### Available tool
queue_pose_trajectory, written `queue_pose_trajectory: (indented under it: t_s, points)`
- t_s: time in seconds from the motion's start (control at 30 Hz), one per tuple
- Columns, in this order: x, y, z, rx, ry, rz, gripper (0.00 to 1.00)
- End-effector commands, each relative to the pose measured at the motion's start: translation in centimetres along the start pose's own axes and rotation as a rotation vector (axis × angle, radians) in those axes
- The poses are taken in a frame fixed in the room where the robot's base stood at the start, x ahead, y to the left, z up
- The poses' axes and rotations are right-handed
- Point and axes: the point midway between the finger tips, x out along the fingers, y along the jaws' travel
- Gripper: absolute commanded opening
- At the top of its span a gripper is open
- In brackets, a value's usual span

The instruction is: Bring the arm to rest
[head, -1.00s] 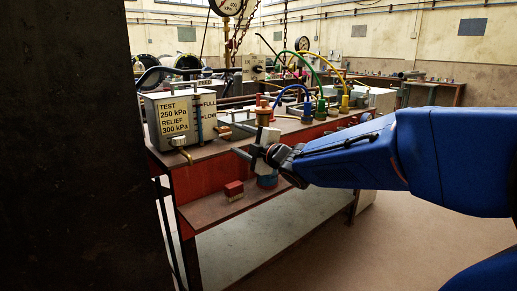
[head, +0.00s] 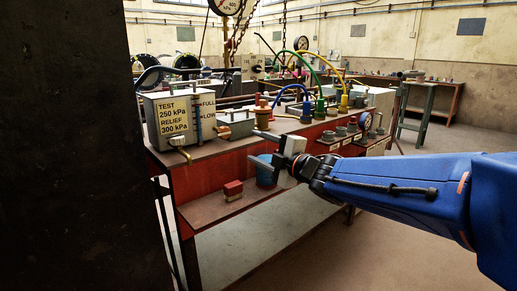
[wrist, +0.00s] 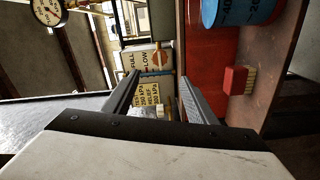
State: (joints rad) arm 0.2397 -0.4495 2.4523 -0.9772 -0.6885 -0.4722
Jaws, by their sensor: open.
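My gripper (head: 268,151) is at the end of my blue arm, in front of the red bench (head: 215,174). Its jaws are apart and nothing is between them. In the wrist view my gripper (wrist: 157,95) shows two parallel fingers with a gap, pointing toward the test box with yellow labels. The blue arm reaches in from the right edge of the head view.
The test box (head: 178,118) stands on the bench top. Hoses, fittings and a gauge (head: 366,121) sit farther right. A red brush-like block (head: 233,188) and a blue container (head: 265,172) are on the lower shelf. A dark column (head: 65,150) blocks the left. Floor at right is clear.

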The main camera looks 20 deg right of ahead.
Motion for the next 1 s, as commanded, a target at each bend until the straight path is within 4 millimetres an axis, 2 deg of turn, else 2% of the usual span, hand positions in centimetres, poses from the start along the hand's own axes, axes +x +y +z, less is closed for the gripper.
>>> queue_pose_trajectory:
  t_s: [0.37, 0.53, 0.67, 0.8, 1.0]
  points:
    - [-0.2, 0.0, 0.3, 0.019, -0.024, 0.000, 0.52]
    - [-1.5, -0.4, 2.6, 0.141, -0.172, -0.009, 0.52]
    - [-3.7, -1.8, 5.0, 0.303, -0.341, -0.030, 0.52]
    - [-6.8, -4.3, 6.7, 0.493, -0.512, -0.066, 0.52]
    - [-12.1, -9.5, 7.2, 0.774, -0.738, -0.153, 0.52]
